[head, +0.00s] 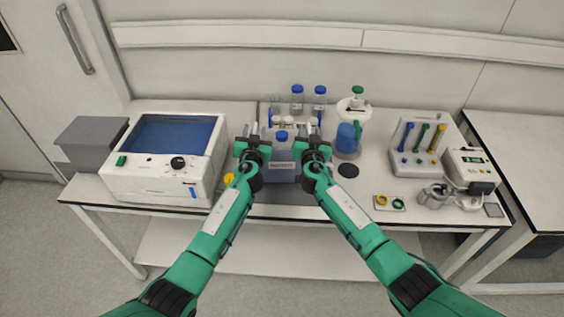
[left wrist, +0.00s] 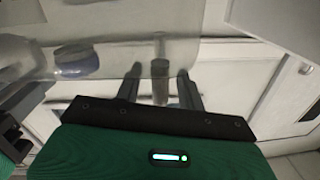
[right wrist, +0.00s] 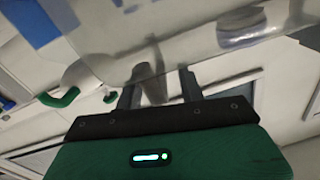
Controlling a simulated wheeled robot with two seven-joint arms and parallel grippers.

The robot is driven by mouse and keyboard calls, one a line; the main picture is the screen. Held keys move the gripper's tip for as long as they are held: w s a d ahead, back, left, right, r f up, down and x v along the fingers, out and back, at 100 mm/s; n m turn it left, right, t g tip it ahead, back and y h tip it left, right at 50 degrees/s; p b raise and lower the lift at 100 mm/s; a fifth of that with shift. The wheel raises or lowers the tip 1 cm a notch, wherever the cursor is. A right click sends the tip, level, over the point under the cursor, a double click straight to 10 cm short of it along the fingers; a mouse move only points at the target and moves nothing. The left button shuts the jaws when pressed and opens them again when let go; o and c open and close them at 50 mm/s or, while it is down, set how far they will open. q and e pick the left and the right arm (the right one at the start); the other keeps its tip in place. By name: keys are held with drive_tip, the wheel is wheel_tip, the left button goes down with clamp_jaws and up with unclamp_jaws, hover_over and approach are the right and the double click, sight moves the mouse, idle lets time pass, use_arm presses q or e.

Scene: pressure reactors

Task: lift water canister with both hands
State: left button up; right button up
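The water canister (head: 283,172) stands on the table between my two grippers. It is translucent with a bluish lower part and a blue cap (head: 282,136). The clear canister wall also shows in the left wrist view (left wrist: 115,58) and the right wrist view (right wrist: 185,45). My left gripper (head: 251,131) is at its left side, fingers apart with a grey handle post (left wrist: 160,72) between them and gaps visible. My right gripper (head: 314,131) is at its right side, open, with a similar post (right wrist: 152,75) between its fingers. Finger contact is not visible.
Left stands a white bath unit (head: 150,183) with a blue window. Behind the canister are blue-capped bottles (head: 297,101). A green-handled jug (head: 346,140) stands close to my right gripper. Further right are a tool rack (head: 418,165) and small device (head: 468,166).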

use_arm(q)
clamp_jaws()
use_arm(e)
clamp_jaws()
idle(1.0)
use_arm(q)
drive_tip(key=shift+r, duration=0.15)
use_arm(e)
drive_tip(key=shift+w+r, duration=0.1)
drive_tip(key=shift+r, duration=0.15)
